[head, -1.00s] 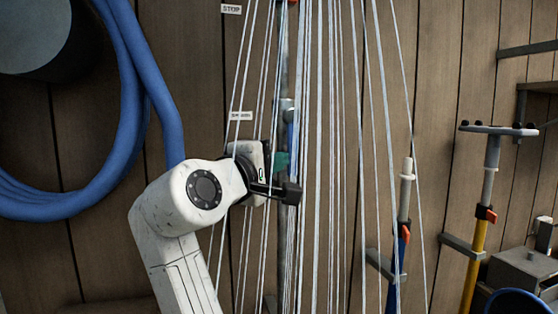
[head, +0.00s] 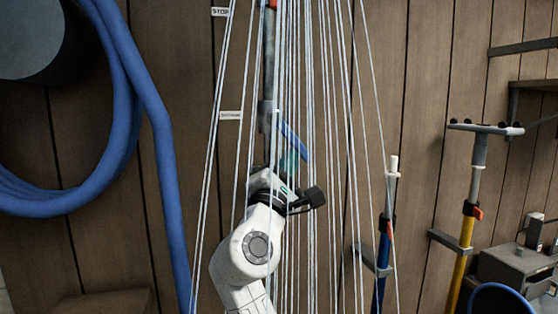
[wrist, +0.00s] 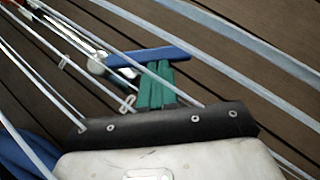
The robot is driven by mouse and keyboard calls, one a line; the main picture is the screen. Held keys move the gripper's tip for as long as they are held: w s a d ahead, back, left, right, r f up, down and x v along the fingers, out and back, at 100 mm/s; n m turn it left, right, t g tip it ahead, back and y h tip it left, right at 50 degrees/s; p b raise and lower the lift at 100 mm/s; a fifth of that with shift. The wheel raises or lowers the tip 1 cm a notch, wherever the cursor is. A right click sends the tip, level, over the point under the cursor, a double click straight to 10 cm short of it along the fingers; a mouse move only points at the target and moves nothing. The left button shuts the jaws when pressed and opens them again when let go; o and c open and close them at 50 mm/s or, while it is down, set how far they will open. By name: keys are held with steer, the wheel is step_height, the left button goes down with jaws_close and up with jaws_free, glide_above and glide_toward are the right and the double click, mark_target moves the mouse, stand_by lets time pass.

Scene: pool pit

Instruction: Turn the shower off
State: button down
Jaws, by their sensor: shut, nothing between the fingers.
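The shower pipe (head: 268,85) runs up the plank wall, and white water streams (head: 318,120) fall in front of it. A blue lever (head: 293,141) sticks out from the pipe's valve and slants down to the right. In the wrist view the blue lever (wrist: 150,55) lies across the far end of my green fingers. My gripper (head: 289,158) is just below the lever, among the streams, with its fingers together. In the wrist view my gripper (wrist: 154,68) is shut and empty, its tips at or very near the lever; I cannot tell whether they touch.
Small labels (head: 230,115) are on the wall left of the pipe. A thick blue hose (head: 158,130) hangs at the left. At the right stand a blue pole (head: 382,265), a yellow pole (head: 465,235) and a grey box (head: 508,268).

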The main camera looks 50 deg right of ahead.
steer(key=n+t, duration=0.1)
steer(key=n, duration=0.1)
steer(key=s+d+r+n+t, duration=0.1)
steer(key=n+t, duration=0.1)
steer(key=d+n+t+p, duration=0.1)
steer(key=n, duration=0.1)
steer(key=shift+s+d+r+t, duration=0.15)
steer(key=shift+s+d+t, duration=0.05)
steer(key=shift+s+t, duration=0.1)
steer(key=shift+s+d+r+n+t+y+p, duration=0.3)
steer(key=shift+r+n+t+y+p, duration=0.25)
steer(key=shift+n+t, duration=0.5)
steer(key=shift+s+d+r+n+t+y+p, duration=0.2)
steer(key=shift+d+r+n+t+y+p, duration=0.35)
steer(key=shift+n+t, duration=0.5)
steer(key=shift+s+d+r+n+t+y+p, duration=0.25)
steer(key=shift+r+n+t+y+p, duration=0.45)
steer(key=shift+n, duration=0.5)
steer(key=shift+f+h, duration=0.1)
steer(key=shift+h, duration=0.3)
steer(key=shift+f, duration=0.1)
steer(key=b, duration=0.8)
glide_toward(303, 154)
steer(key=s, duration=0.1)
steer(key=s+d, duration=0.2)
steer(key=shift+s+f, duration=0.2)
steer(key=shift+f, duration=0.05)
